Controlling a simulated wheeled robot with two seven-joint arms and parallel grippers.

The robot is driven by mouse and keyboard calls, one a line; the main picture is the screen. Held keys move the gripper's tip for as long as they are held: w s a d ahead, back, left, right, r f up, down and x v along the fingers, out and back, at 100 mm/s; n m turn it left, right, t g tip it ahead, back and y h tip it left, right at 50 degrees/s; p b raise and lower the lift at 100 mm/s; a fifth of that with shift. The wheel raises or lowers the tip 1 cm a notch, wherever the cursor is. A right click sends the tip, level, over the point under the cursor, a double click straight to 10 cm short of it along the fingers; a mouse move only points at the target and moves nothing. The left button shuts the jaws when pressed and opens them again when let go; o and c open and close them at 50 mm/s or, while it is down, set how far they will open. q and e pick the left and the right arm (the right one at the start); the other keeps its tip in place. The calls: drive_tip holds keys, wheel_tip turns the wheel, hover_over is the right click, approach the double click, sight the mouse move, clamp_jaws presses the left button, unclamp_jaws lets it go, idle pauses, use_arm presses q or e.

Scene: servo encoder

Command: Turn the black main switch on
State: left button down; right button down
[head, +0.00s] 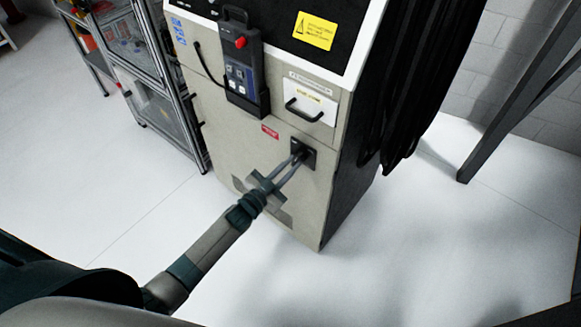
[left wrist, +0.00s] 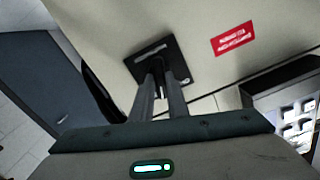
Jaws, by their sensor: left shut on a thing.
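The black main switch (head: 304,152) sits on a square black plate on the front of the beige cabinet (head: 225,130), near its right edge. In the left wrist view the switch plate (left wrist: 178,68) is straight ahead, with a light label strip on it. My left gripper (head: 297,160) reaches the switch, and its two fingers are shut on the switch's knob. The knob's exact angle cannot be told. My right gripper is not in view.
A red label (head: 270,131) is left of the switch. Above are a drawer handle (head: 304,110) and a hand-held control panel (head: 240,70). Black cables (head: 415,90) hang on the cabinet's right side. A glass-doored cabinet (head: 150,75) stands left. The white floor in front is clear.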

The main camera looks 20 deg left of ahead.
use_arm(q)
drive_tip(key=m+b, duration=0.1)
drive_tip(key=m, duration=0.4)
drive_tip(key=shift+b, duration=0.3)
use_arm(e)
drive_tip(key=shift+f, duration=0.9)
use_arm(q)
drive_tip(key=c, duration=1.7)
unclamp_jaws()
drive_tip(key=shift+s, duration=0.1)
